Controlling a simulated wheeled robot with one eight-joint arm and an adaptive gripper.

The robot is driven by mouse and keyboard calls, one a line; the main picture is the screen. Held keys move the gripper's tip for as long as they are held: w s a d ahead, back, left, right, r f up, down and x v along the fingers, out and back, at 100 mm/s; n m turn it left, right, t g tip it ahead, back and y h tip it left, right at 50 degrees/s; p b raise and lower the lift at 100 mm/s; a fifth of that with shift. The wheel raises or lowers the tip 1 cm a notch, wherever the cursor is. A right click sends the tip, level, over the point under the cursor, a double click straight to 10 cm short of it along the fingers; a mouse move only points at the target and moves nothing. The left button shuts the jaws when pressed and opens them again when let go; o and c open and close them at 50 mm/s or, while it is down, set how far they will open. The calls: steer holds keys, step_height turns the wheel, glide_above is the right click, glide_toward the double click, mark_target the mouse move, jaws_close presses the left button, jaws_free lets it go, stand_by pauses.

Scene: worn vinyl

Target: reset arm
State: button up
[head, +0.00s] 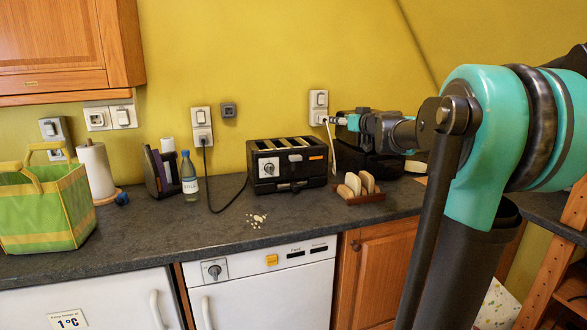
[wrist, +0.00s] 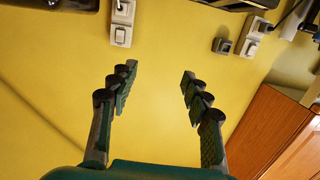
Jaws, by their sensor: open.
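My arm reaches in from the right in the head view. My gripper (head: 345,121) points left in front of the yellow wall, above the counter and near the right-hand wall socket. In the wrist view my gripper (wrist: 159,80) shows two dark, teal-padded fingers spread wide apart. Only yellow wall shows between them, and they hold nothing. The right-hand wall socket (head: 319,101) has a white plug and cord; it also shows at the top of the wrist view (wrist: 121,22). How far the fingertips are from the wall is hard to tell.
The dark counter (head: 215,225) holds a black toaster (head: 287,165), a wooden rack with slices (head: 358,188), a bottle (head: 189,178), a paper roll (head: 96,172) and a green bag (head: 45,212). A dark appliance (head: 370,160) sits below my gripper. A wooden cupboard (head: 65,45) hangs upper left.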

steer(key=s+a+f+g, duration=0.3)
steer(key=s+f, duration=0.6)
steer(key=f, duration=0.3)
steer(key=s+a+f+g, duration=0.3)
steer(key=s+f+g, duration=0.1)
steer(key=s+f, duration=0.7)
steer(key=s+d+f+m+g+h, duration=0.2)
steer(key=s+d+f+h, duration=0.1)
steer(key=s+f, duration=0.7)
steer(key=s+d+f+m+g+h, duration=0.2)
steer(key=s+d+f, duration=0.3)
steer(key=s+f, duration=0.5)
steer(key=shift+s+d+f+h, duration=0.2)
steer(key=shift+s+d+h, duration=0.05)
steer(key=shift+s+h, duration=0.35)
